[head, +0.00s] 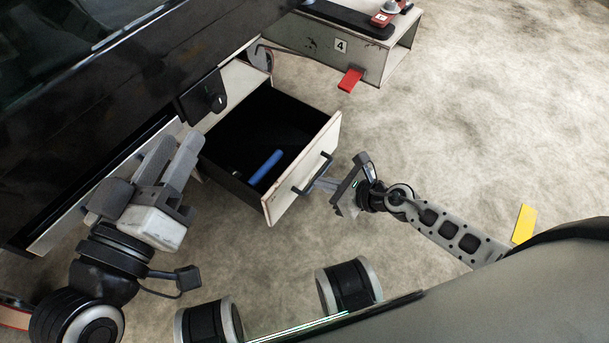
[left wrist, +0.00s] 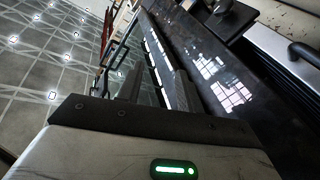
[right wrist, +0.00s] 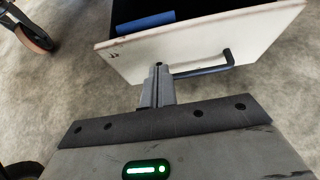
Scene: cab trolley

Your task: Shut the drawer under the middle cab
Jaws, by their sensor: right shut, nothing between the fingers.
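The drawer (head: 326,150) stands pulled out from under the dark glossy cab (head: 110,75). It has a pale front, a black interior and a black bar handle (head: 312,176). The drawer front also shows in the right wrist view (right wrist: 190,40), with the handle (right wrist: 205,70) on it. My right gripper (head: 318,184) is shut and empty, its fingertips at the drawer front close to one end of the handle; whether they touch is unclear. My left gripper (head: 172,158) is open and empty, left of the drawer, beside the cab; its fingers show apart in the left wrist view (left wrist: 155,88).
A blue cylinder (head: 265,168) lies in the drawer. A grey box marked 4 (head: 365,50) with a red tab (head: 351,79) stands beyond it. A yellow piece (head: 523,224) lies at the right. The pale floor right of the drawer is mostly clear.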

